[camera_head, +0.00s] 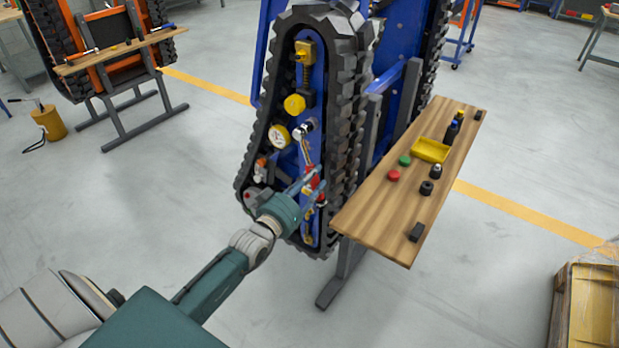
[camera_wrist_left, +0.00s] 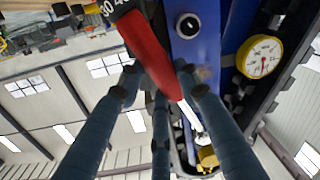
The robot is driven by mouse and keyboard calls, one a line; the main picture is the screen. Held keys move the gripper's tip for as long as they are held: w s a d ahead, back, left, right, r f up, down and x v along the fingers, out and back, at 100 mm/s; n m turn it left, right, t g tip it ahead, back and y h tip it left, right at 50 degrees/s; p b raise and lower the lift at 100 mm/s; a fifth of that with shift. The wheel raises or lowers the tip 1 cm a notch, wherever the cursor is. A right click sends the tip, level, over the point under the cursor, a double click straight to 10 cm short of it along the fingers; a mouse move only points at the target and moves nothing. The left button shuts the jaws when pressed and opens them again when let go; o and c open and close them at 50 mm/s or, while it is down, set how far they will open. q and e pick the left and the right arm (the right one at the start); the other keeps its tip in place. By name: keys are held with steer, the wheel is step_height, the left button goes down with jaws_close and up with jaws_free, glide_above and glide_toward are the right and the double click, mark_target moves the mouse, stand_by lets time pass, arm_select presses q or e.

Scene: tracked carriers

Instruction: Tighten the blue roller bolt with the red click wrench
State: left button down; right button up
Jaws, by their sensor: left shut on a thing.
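The red click wrench (camera_head: 312,180) stands roughly upright against the side of the blue tracked carrier (camera_head: 317,75). Its chrome head (camera_head: 303,129) is at the carrier's side plate, at the height of a white dial gauge. The head covers whatever is behind it, so I cannot tell whether it sits on the blue roller bolt. My left gripper (camera_head: 311,186) is shut on the wrench's red handle. In the left wrist view its fingers (camera_wrist_left: 165,85) surround the red handle (camera_wrist_left: 150,50), and the silver shaft (camera_wrist_left: 190,115) runs on beyond them. My right gripper is not in view.
A wooden shelf (camera_head: 385,215) juts out right of the carrier, with a yellow tray (camera_head: 430,150) and several small parts. The black track (camera_head: 345,130) rims the side plate. A dial gauge (camera_head: 279,137) and yellow knob (camera_head: 295,104) are near the wrench head. Open floor lies left.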

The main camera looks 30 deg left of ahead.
arm_select(q)
steer(key=d+r+n+p, duration=0.3)
steer(key=d+n+p, duration=0.1)
steer(key=n, duration=0.1)
steer(key=shift+s+d+r, duration=0.15)
steer(key=shift+d+r, duration=0.25)
stand_by(0.8)
steer(key=d+r+n+p, duration=0.1)
steer(key=p, duration=0.1)
steer(key=r+n+p, duration=0.1)
steer(key=r, duration=0.1)
steer(key=d+r+n+p, duration=0.1)
steer(key=n+p, duration=0.1)
steer(key=shift+s+d+r+h+p, duration=0.1)
steer(key=shift+d+r+h+p, duration=0.1)
steer(key=shift+d+h+p, duration=0.1)
stand_by(0.7)
steer(key=shift+f, duration=0.15)
steer(key=shift+a+f+m+b, duration=0.3)
steer(key=shift+f+m+b, duration=0.2)
steer(key=shift+f, duration=0.1)
